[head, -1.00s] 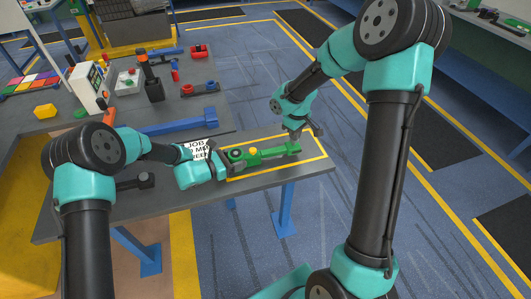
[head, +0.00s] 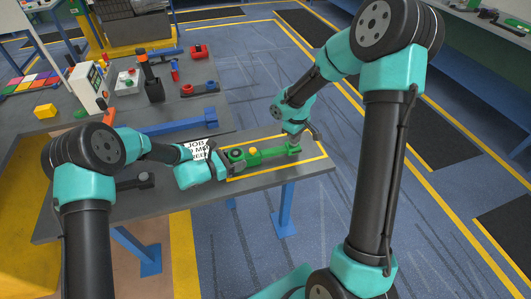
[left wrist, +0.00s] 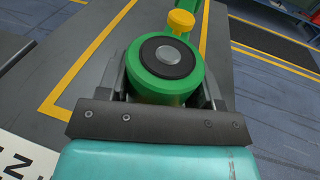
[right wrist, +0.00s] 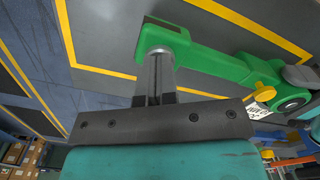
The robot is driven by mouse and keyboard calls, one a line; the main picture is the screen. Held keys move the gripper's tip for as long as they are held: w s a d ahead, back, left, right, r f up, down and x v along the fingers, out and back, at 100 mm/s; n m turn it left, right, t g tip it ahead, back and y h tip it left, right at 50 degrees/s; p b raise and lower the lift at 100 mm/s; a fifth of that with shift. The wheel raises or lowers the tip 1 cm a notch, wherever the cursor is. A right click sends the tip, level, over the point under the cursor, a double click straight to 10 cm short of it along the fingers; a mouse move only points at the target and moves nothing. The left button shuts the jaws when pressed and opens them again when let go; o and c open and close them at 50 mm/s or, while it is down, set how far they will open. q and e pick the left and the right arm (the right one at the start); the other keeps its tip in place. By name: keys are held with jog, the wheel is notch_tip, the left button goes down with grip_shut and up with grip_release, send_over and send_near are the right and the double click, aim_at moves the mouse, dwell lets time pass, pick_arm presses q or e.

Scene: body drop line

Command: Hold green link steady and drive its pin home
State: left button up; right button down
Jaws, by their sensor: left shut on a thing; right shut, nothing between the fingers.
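The green link (head: 270,153) lies along the yellow-outlined area of the bench. My left gripper (head: 229,160) is shut on its round end, which has a black ring and grey centre in the left wrist view (left wrist: 168,58). A yellow knob (left wrist: 181,20) stands on the link beside that end. My right gripper (head: 296,140) is at the link's other end. Its fingers (right wrist: 158,62) are shut and empty, with their tips at a grey round piece (right wrist: 160,50) there. I cannot tell whether this piece is the pin, or how deep it sits.
A blue bar (head: 180,125) lies behind the link. A black-handled tool (head: 150,80), a white control box (head: 88,85) and red parts (head: 198,52) stand further back. A printed sheet (head: 195,150) lies near my left gripper. The floor right of the bench is open.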

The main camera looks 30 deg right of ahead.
pick_arm(q)
jog(key=shift+f, duration=0.2)
pick_arm(e)
notch_tip(320, 180, up, 9)
dwell(1.1)
pick_arm(q)
jog(key=o, duration=1.2)
jog(key=shift+r, duration=0.1)
jog(key=shift+a, duration=0.1)
jog(key=a, duration=0.7)
jog(key=shift+s+a+r, duration=0.1)
jog(key=shift+a+r, duration=0.05)
jog(key=shift+r, duration=0.25)
